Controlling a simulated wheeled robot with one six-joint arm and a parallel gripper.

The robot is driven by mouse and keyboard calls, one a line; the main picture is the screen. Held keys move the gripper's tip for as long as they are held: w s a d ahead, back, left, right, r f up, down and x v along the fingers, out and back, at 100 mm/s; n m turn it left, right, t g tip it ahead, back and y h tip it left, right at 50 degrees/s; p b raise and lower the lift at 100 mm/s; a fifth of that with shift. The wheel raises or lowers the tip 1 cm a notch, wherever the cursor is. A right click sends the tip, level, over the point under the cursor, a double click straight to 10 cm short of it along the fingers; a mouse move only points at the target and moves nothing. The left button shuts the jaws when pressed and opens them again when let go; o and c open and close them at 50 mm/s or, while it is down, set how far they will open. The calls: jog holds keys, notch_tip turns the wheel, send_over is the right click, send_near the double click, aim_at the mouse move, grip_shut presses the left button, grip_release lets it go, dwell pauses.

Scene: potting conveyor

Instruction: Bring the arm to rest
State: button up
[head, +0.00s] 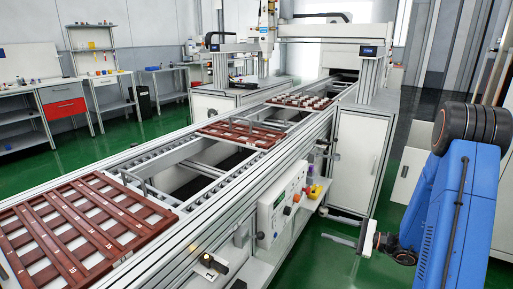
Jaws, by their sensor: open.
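My arm is blue with dark joints and stands folded at the right of the head view. My gripper (348,236) hangs low beside the conveyor, over the green floor. Its jaws are open and I see nothing between them. It is apart from the conveyor (225,190) and its trays.
The conveyor runs from front left to the far gantry (330,32). It carries a red-brown numbered tray (75,232) in front, a middle tray (240,130) and a far tray (303,101) with pale round items. A white cabinet (357,145) stands behind my gripper. A control box (282,205) juts from the conveyor's side.

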jog(key=s+a+r+n+g+h, duration=0.2)
jog(key=s+a+r+n+g, duration=0.3)
jog(key=s+a, duration=0.3)
jog(key=s+a+r+n+g+h, duration=0.2)
jog(key=s+a+r+n+g, duration=0.3)
jog(key=s, duration=0.5)
jog(key=s+d+r+n+t+h, duration=0.2)
jog(key=s+d+r+n+h, duration=0.1)
jog(key=s+h, duration=0.2)
jog(key=s+d+r+n+t+h, duration=0.3)
jog(key=s+h, duration=0.3)
jog(key=s, duration=0.3)
jog(key=shift+d+r+n, duration=0.65)
jog(key=shift+r+n, duration=0.05)
jog(key=shift+n, duration=0.1)
jog(key=shift+s, duration=0.1)
